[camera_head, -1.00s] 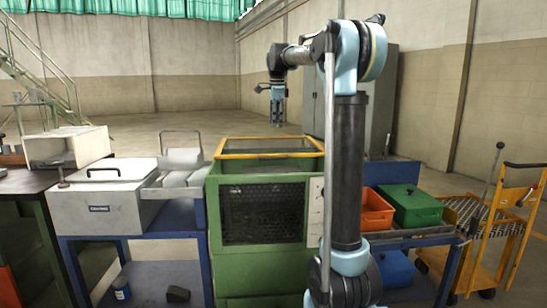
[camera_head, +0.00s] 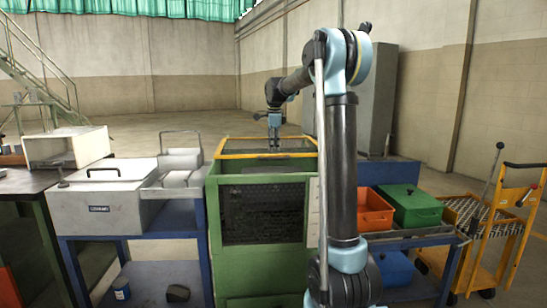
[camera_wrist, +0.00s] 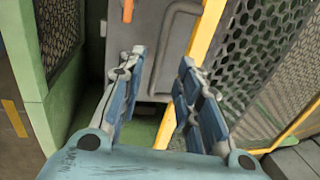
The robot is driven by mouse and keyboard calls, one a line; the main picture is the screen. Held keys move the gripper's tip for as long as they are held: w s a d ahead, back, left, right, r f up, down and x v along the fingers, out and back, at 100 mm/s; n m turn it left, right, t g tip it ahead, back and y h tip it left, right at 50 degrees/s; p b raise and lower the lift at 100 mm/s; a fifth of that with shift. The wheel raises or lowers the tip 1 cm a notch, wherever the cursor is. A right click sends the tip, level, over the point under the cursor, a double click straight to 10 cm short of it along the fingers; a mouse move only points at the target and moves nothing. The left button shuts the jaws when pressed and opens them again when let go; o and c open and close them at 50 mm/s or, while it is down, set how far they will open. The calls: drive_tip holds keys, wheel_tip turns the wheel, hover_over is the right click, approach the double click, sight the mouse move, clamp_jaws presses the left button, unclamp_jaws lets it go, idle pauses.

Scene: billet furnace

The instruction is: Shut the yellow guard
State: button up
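The yellow guard (camera_head: 235,155) is a yellow-edged frame with mesh on the upper part of the green machine (camera_head: 228,172). How far it stands open is hard to tell. In the wrist view its yellow edge bar (camera_wrist: 207,32) slants down past the right finger and shows between the fingers lower down. A mesh panel (camera_wrist: 255,45) lies to its right. My gripper (camera_head: 274,143) hangs over the far side of the yellow frame. In the wrist view my gripper (camera_wrist: 163,58) has its fingers apart. Nothing is clearly gripped, and contact with the bar cannot be told.
A white box on a blue bench (camera_head: 100,200) stands left of the machine. An orange bin (camera_head: 373,210) and a green box (camera_head: 412,205) stand right. A yellow cart (camera_head: 508,225) is at far right. The floor behind is clear.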

drive_tip(key=shift+w+f, duration=0.2)
drive_tip(key=shift+f, duration=0.65)
drive_tip(key=shift+w+f, duration=0.15)
drive_tip(key=shift+f, duration=0.75)
drive_tip(key=shift+w+f, duration=0.2)
drive_tip(key=shift+f, duration=0.65)
clamp_jaws()
